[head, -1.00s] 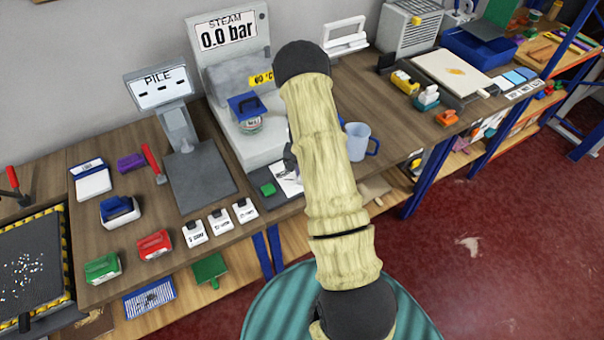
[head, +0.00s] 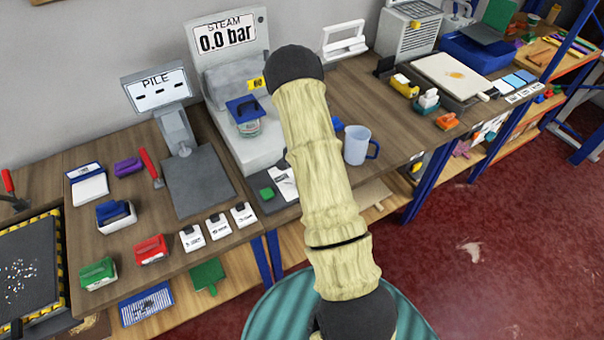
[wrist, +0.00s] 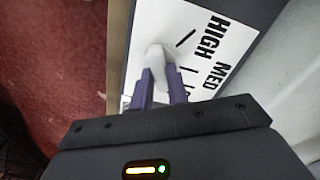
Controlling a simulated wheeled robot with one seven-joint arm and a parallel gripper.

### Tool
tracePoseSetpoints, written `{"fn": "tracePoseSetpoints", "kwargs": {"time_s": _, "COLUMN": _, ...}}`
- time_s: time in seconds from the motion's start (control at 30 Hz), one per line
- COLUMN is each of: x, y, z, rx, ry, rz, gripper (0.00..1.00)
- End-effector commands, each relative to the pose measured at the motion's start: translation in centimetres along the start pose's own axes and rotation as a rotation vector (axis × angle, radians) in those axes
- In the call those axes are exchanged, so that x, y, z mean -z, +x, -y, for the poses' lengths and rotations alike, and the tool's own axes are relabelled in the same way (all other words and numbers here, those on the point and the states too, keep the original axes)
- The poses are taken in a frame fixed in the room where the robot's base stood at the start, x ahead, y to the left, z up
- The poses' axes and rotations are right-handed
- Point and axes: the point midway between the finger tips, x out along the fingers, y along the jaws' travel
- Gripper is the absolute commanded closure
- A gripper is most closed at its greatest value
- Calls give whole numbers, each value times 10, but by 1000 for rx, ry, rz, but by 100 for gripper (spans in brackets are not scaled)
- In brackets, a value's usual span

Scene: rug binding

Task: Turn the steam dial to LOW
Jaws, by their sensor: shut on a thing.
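The steam dial (wrist: 156,57) is a pale, rounded knob on a white plate (wrist: 168,20) in the wrist view. The plate carries the words HIGH and MED, tick marks, and a third word partly hidden by my gripper. My gripper (wrist: 160,73) has its purple fingers shut on the dial. Where the dial's pointer stands I cannot tell. In the head view the white plate (head: 284,183) shows at the front of the steam unit (head: 252,145), partly behind my arm, and my gripper is hidden. The unit's display (head: 226,36) reads STEAM 0.0 bar.
A blue mug (head: 356,145) stands close right of my arm. The PILE scale (head: 198,180) and several white tags (head: 218,226) are to the left. The red floor at the right is clear.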

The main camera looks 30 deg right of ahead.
Motion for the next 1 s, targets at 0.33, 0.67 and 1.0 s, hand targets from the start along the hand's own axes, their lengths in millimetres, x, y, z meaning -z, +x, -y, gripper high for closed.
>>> {"fn": "tracePoseSetpoints", "kwargs": {"time_s": 0.33, "x": -1, "y": 0, "z": 0, "rx": 0, "ry": 0, "rz": 2, "gripper": 62}}
{"fn": "tracePoseSetpoints", "kwargs": {"time_s": 0.67, "x": 1, "y": -14, "z": 1, "rx": 2, "ry": 0, "rz": -2, "gripper": 62}}
{"fn": "tracePoseSetpoints", "kwargs": {"time_s": 1.0, "x": 0, "y": -71, "z": 1, "rx": 3, "ry": -1, "rz": -2, "gripper": 62}}
